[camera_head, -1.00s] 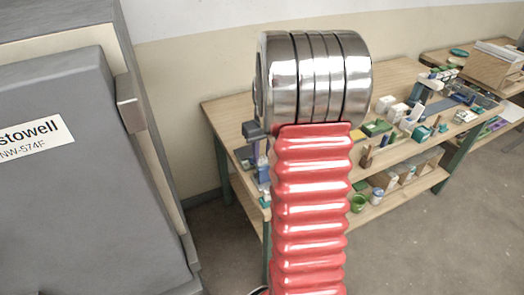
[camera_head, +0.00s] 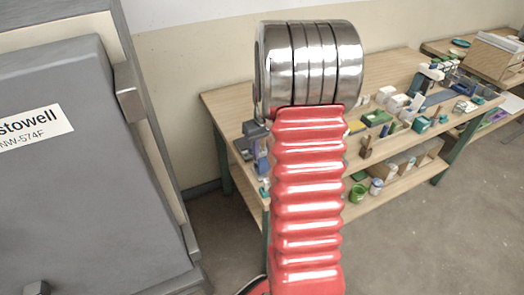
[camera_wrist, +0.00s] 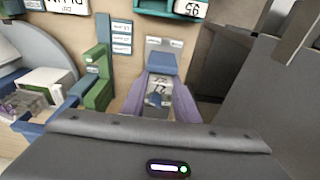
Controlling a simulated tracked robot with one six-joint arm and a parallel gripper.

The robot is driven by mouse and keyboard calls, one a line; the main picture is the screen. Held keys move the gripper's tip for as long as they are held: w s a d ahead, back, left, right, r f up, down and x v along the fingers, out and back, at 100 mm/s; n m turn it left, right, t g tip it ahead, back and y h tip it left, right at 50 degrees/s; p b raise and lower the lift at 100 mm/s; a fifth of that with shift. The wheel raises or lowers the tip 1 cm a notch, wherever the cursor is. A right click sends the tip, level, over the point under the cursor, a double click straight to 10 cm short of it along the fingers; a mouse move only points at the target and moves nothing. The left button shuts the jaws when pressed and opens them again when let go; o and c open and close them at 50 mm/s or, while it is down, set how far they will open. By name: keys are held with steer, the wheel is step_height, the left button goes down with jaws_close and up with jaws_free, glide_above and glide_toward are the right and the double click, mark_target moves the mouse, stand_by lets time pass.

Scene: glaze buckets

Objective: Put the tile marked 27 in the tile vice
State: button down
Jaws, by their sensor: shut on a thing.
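My gripper (camera_wrist: 160,92) shows in the wrist view as two purple-grey fingers, shut on a small pale tile (camera_wrist: 158,88). Dark marks show on the tile, but they are too small and blurred to read surely. Just beyond the fingertips is a blue block (camera_wrist: 163,63) on a grey plate with small labels; it may be part of the tile vice. I cannot tell whether the tile touches it. In the head view my arm hides the gripper and the tile.
A green block (camera_wrist: 98,75) and labelled cards (camera_wrist: 121,38) lie left of the fingers. A teal holder (camera_wrist: 150,6) is at the top. The wooden table (camera_head: 385,68) bears many small items on its right. A grey cabinet (camera_head: 60,190) stands at the left.

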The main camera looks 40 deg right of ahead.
steer(key=shift+s+a+f, duration=0.25)
steer(key=shift+s+f, duration=0.1)
stand_by(0.4)
steer(key=c, duration=1.3)
jaws_free()
steer(key=shift+r, duration=0.1)
steer(key=shift+d, duration=0.1)
steer(key=shift+w+r, duration=0.1)
steer(key=shift+r, duration=0.05)
steer(key=shift+r, duration=3.5)
steer(key=shift+w, duration=0.1)
